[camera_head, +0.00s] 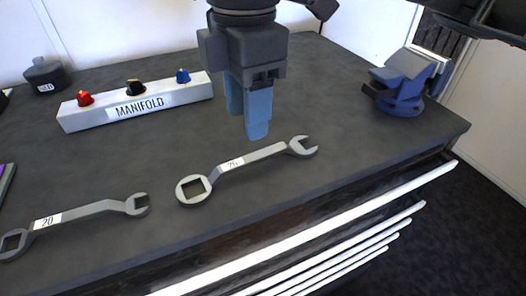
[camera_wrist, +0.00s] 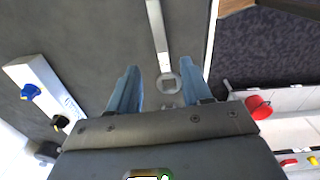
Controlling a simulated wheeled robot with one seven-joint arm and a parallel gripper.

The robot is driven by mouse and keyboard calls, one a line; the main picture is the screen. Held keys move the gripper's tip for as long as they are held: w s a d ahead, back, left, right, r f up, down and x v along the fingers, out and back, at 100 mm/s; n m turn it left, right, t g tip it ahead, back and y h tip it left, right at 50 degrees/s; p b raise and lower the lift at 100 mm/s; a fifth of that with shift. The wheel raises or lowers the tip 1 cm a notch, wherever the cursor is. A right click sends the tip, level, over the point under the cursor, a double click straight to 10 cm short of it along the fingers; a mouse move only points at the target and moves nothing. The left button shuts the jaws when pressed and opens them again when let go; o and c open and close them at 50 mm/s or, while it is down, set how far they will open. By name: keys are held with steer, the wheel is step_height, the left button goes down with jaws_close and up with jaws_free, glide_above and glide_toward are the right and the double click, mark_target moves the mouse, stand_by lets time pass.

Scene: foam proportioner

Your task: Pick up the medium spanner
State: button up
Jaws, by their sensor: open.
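Two grey spanners lie flat on the dark bench top. One (camera_head: 240,163), with a label that seems to read 25, lies near the front edge, ring end left and open jaw right. The other (camera_head: 85,213), labelled 20, lies at the lower left. I cannot tell from these frames which is the medium one. My gripper (camera_head: 248,132) points down, open and empty, above and behind the 25 spanner. In the wrist view, that spanner's ring end (camera_wrist: 168,83) and shaft show between my blue fingers (camera_wrist: 159,68), apart from them. Its open jaw is out of that view.
A white manifold block (camera_head: 190,92) with red, black and blue knobs stands behind. A blue vise-like fixture (camera_head: 400,82) sits at the right corner. A dark lidded container (camera_head: 46,76) is at the back left. Drawers with white handles (camera_head: 310,232) run below the front edge.

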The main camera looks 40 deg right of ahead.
mark_target(252, 157)
steer(key=shift+s+d+f, duration=0.2)
steer(key=shift+s+f, duration=0.05)
steer(key=shift+f, duration=0.05)
step_height(252, 157, down, 7)
steer(key=shift+w+f+b, duration=0.1)
steer(key=shift+f+b, duration=0.05)
steer(key=shift+b, duration=0.25)
steer(key=shift+c, duration=0.2)
jaws_close()
